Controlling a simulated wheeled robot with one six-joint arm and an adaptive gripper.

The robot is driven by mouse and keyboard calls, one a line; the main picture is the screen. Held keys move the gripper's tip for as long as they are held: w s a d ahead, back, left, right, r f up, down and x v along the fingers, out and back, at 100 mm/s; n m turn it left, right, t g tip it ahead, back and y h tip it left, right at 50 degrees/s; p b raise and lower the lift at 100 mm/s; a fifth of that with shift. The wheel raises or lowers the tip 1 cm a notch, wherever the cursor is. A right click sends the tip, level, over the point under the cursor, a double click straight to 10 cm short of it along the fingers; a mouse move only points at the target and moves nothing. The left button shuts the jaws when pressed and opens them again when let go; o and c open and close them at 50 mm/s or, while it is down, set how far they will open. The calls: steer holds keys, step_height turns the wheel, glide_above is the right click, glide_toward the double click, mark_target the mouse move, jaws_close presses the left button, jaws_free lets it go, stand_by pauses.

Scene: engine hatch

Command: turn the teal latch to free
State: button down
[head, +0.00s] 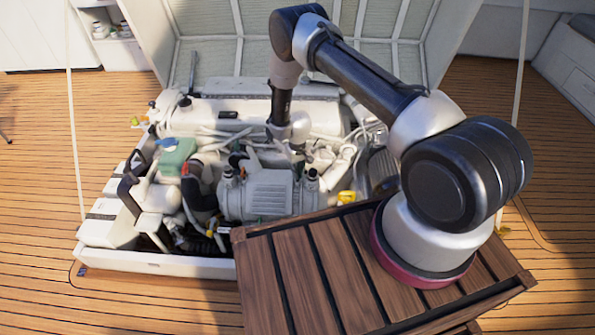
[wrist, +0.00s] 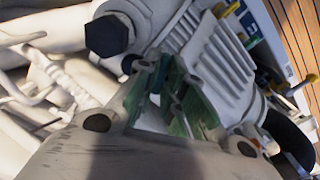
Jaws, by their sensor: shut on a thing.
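My gripper (head: 283,152) reaches down into the engine bay, close behind the ribbed grey housing in the head view. In the wrist view my gripper (wrist: 175,98) has its fingers around dark green-teal pieces, which I take to be the teal latch (wrist: 180,112). The jaws are shut on it. The latch's outline is partly hidden by the fingers, and its turn angle cannot be told. In the head view the latch is hidden behind my gripper and the engine parts.
The ribbed housing (head: 270,193) stands right in front of my gripper. A green tank with a blue cap (head: 175,157) is at the left. White hoses (head: 335,160) crowd the right. The raised hatch lid (head: 225,50) stands behind. A slatted wooden platform (head: 300,270) lies in front.

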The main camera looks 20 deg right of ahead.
steer(key=n, duration=1.2)
steer(key=shift+n, duration=0.3)
stand_by(0.4)
steer(key=c, duration=1.5)
jaws_free()
step_height(320, 180, up, 12)
